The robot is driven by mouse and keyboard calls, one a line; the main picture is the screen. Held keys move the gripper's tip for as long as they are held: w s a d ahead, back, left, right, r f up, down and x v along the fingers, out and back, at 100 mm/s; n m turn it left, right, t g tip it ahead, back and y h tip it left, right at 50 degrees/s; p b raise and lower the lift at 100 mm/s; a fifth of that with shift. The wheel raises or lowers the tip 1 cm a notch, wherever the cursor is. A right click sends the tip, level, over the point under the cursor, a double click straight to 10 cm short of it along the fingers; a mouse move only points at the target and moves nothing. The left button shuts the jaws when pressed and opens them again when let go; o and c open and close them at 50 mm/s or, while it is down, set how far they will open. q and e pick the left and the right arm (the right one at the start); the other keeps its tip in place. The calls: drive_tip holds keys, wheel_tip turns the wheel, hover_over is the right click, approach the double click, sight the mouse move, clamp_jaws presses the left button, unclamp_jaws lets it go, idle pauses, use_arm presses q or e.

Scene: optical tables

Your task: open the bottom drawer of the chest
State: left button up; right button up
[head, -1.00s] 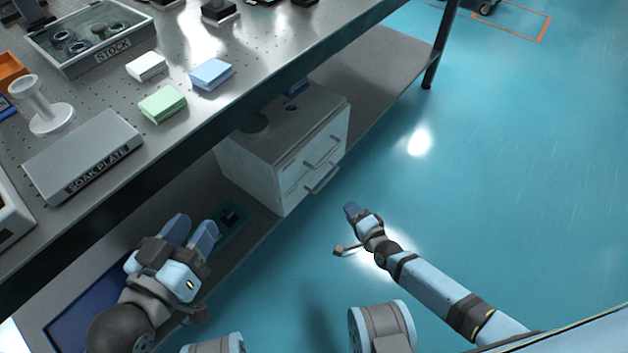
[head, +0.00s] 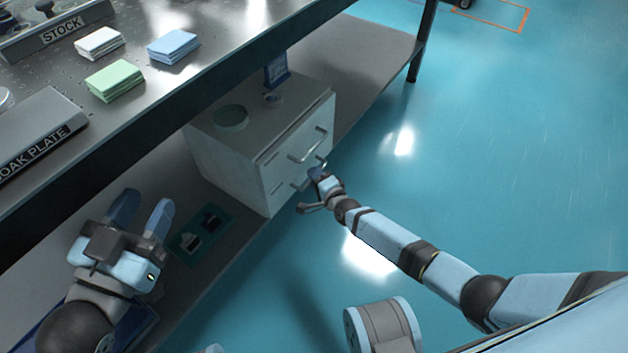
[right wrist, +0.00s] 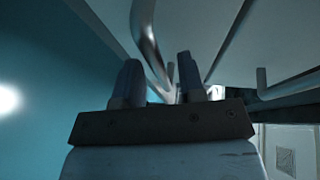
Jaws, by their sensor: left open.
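The white chest (head: 230,165) stands on the shelf under the table, in the head view. Its drawer fronts look flush. The upper handle (head: 308,148) is clear to see. The bottom drawer's handle (head: 299,184) is partly hidden by my right gripper (head: 317,174), which is right at the front of the chest. In the right wrist view, the fingers of my right gripper (right wrist: 160,82) are apart, with a metal handle bar (right wrist: 147,40) showing in line with the gap. I cannot tell whether they touch it. My left gripper (head: 142,212) is open and empty over the shelf at left.
A round green object (head: 231,117) and a small blue sign (head: 277,70) are on the chest. A dark green mat (head: 185,250) with small items lies on the shelf left of it. The tabletop (head: 200,62) overhangs the shelf. The blue floor (head: 480,170) at right is clear.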

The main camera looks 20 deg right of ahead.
use_arm(q)
drive_tip(key=shift+w+a+r+h, duration=0.1)
drive_tip(key=shift+r+h, duration=0.15)
drive_tip(key=shift+h, duration=0.05)
use_arm(e)
drive_tip(key=shift+w+a, duration=0.1)
drive_tip(key=shift+w, duration=0.45)
clamp_jaws()
drive_tip(key=shift+s, duration=0.1)
